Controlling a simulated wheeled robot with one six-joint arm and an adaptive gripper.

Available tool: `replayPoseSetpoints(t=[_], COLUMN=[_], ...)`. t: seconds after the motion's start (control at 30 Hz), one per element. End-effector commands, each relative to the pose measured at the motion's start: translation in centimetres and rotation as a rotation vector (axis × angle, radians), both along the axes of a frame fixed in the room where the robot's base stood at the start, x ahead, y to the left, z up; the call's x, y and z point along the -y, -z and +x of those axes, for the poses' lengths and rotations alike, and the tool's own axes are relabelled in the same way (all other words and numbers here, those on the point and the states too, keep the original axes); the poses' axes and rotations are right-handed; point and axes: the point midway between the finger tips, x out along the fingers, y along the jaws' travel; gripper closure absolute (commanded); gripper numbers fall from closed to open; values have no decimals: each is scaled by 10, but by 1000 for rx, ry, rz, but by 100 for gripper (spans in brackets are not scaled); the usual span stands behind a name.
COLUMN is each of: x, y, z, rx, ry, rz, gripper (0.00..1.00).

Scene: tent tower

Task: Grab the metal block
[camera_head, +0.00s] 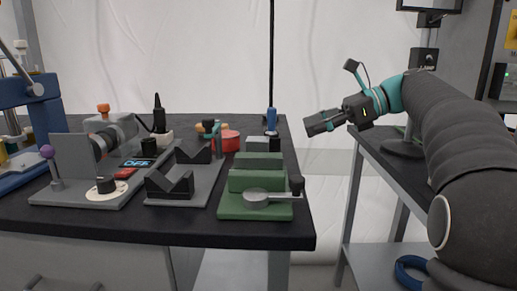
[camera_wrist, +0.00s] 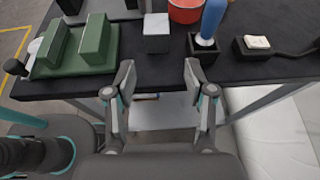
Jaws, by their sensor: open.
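The metal block (camera_wrist: 156,25) is a small block with a pale grey top and dark sides in the wrist view, standing near the table edge. In the head view a grey block (camera_head: 257,144) behind the green vise appears to be the same one. My gripper (camera_wrist: 158,78) is open and empty, its two fingers spread beyond the table edge with the block ahead between their lines. In the head view my gripper (camera_head: 318,123) is raised to the right of the table, apart from the block. Nothing hides the block's top in the wrist view.
A green vise (camera_wrist: 93,45) stands left of the block. A red container (camera_wrist: 185,11) is behind it. A blue-handled tool in a dark holder (camera_wrist: 203,45) and a dark holder with a white piece (camera_wrist: 256,42) are to the right.

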Motion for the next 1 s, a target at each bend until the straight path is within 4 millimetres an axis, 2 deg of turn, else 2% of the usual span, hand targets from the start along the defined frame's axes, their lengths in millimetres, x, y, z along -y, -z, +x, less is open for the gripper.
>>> replayPoseSetpoints(t=[0.17, 0.43, 0.83, 1.0], x=[-21, -64, -88, -110], y=[8, 26, 37, 48], z=[-1, 3, 4, 3], rx=[-17, -15, -14, -14], ry=[-3, -2, 0, -3], rz=[4, 3, 3, 2], gripper=[46, 46, 46, 46])
